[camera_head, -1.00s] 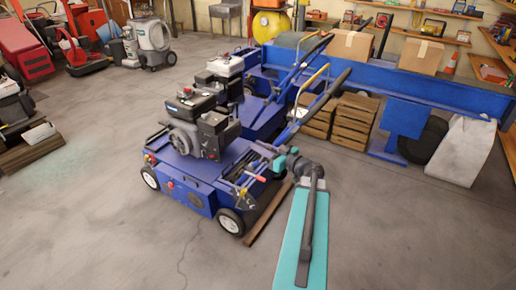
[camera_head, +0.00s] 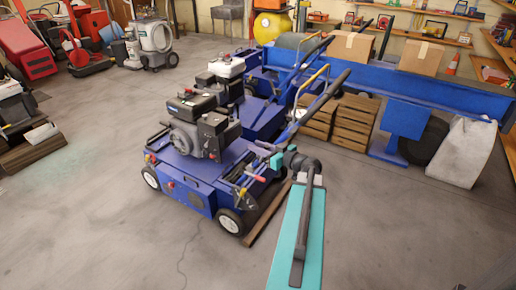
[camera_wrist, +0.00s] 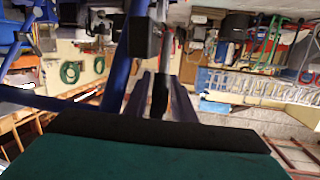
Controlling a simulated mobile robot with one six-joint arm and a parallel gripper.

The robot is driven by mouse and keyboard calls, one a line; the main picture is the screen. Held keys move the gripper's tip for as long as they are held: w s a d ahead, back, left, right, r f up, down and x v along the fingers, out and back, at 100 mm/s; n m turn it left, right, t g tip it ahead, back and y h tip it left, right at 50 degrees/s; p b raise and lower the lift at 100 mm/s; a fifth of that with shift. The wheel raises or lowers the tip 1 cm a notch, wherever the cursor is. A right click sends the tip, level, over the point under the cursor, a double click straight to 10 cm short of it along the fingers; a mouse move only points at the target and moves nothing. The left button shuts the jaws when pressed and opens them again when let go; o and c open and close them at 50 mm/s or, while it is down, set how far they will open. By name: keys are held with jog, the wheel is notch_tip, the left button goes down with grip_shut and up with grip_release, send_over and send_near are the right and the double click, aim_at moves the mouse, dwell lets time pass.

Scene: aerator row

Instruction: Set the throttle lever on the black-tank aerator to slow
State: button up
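The black-tank aerator (camera_head: 185,160) is the nearest blue machine in the head view, with a dark engine and black tank (camera_head: 190,103) on top. A red-tipped lever (camera_head: 254,177) shows at its rear right side; its exact setting is too small to read. My gripper (camera_head: 262,160) is beside the rear of this machine, close to the levers and handle. In the wrist view a dark lever-like rod with a black grip (camera_wrist: 160,95) stands in front of my gripper, near the picture's middle. Contact and the opening of the fingers cannot be made out.
A second aerator with a white tank (camera_head: 226,66) stands just behind. The blue handle bar (camera_head: 320,105) rises close to my gripper. The floor at the left front is clear.

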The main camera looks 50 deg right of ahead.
jog(key=s+r, duration=0.2)
jog(key=s, duration=1.1)
jog(key=shift+s, duration=0.35)
jog(key=shift+a+f, duration=0.1)
